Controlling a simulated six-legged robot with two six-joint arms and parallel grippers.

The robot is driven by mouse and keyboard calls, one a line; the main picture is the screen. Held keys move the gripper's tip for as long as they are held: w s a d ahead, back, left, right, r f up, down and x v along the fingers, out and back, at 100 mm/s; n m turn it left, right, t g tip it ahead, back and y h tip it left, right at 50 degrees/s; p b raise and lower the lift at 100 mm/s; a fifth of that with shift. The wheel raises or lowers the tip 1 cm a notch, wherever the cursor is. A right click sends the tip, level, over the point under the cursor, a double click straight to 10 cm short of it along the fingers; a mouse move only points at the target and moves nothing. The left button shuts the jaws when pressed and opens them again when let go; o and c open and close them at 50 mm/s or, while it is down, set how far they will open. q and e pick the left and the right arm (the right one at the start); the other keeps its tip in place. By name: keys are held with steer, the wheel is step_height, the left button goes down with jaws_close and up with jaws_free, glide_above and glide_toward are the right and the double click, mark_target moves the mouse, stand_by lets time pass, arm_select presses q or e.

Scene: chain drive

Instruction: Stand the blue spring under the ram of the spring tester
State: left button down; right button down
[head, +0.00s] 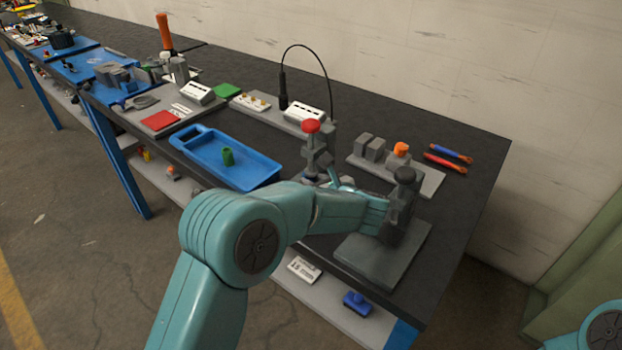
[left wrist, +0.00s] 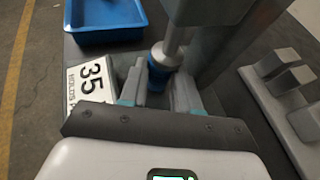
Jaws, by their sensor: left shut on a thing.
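The spring tester (head: 318,152), with a red knob on top, stands near the table's front edge. In the left wrist view its metal ram (left wrist: 174,36) comes down beside a dark column. The blue spring (left wrist: 159,60) is directly below the ram's end, between the fingers of my left gripper (left wrist: 162,80), which is shut on it. I cannot tell whether the spring touches the ram or the base. My right gripper is out of view.
A blue tray (head: 265,178) with a green cylinder (head: 228,157) lies left of the tester. A white card marked 35 (left wrist: 92,82) is left of the gripper. A grey block rack (head: 430,183) stands right. A grey plate (head: 365,262) lies at the front right.

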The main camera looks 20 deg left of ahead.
arm_select(q)
steer(key=shift+d, duration=0.25)
steer(key=shift+a+f+b, duration=0.1)
steer(key=shift+f+b, duration=0.15)
steer(key=shift+b, duration=0.1)
steer(key=c, duration=1.1)
jaws_free()
steer(key=shift+r, duration=0.1)
steer(key=shift+r+p, duration=0.3)
steer(key=shift+p, duration=0.25)
steer(key=b+v, duration=0.1)
steer(key=v, duration=1.1)
steer(key=shift+f+b, duration=0.15)
steer(key=shift+b, duration=0.25)
